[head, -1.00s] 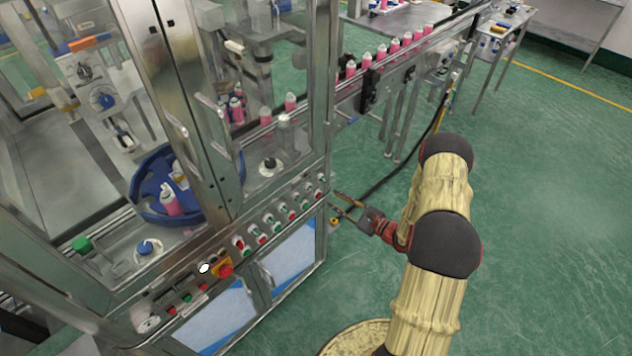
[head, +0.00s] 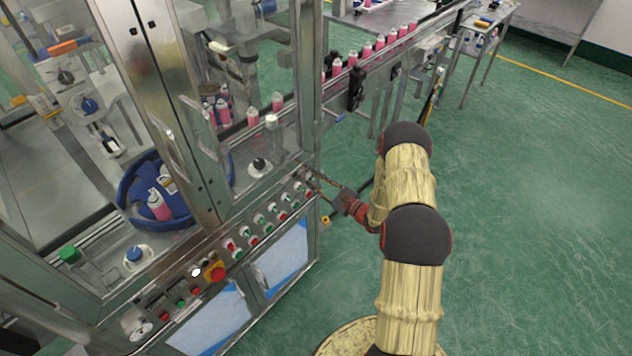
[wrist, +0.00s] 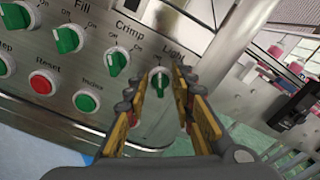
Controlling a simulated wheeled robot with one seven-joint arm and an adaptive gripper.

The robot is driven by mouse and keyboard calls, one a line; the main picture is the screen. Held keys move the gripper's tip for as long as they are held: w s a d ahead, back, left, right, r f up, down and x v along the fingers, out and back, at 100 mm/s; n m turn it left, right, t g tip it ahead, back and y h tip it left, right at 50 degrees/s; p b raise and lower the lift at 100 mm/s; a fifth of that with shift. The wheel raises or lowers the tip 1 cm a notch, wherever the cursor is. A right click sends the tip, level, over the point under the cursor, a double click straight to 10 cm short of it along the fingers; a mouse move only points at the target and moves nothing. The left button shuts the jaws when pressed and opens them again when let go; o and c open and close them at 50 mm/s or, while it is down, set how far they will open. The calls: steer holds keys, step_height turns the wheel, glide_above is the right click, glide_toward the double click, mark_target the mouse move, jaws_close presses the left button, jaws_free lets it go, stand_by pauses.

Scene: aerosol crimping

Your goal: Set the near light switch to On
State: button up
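The light switch (wrist: 159,79) is a green knob on a pale round base under the printed word "Light", at the right end of the steel panel. Its grip looks roughly upright in the wrist view; I cannot tell clearly which mark it points to. My gripper (wrist: 161,92) is open, its two yellow-and-dark fingers apart on either side of this knob. Whether a finger touches it is not clear. In the head view my gripper (head: 310,178) is at the right end of the panel's knob row, and its tips partly hide the last knobs.
Left of the light switch are the Crimp knob (wrist: 117,62), the Fill knob (wrist: 68,39) and the red Reset button (wrist: 42,82). A red emergency stop (head: 217,272) sits further along the panel. A conveyor with pink bottles (head: 367,48) runs behind. Green floor to the right is open.

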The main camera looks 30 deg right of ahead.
steer(key=shift+c, duration=0.3)
jaws_close()
steer(key=shift+m, duration=0.4)
steer(key=m, duration=1.1)
steer(key=shift+w+d+b, duration=0.1)
steer(key=shift+d+b, duration=0.25)
stand_by(0.4)
steer(key=shift+c, duration=0.2)
jaws_free()
steer(key=shift+o, duration=0.5)
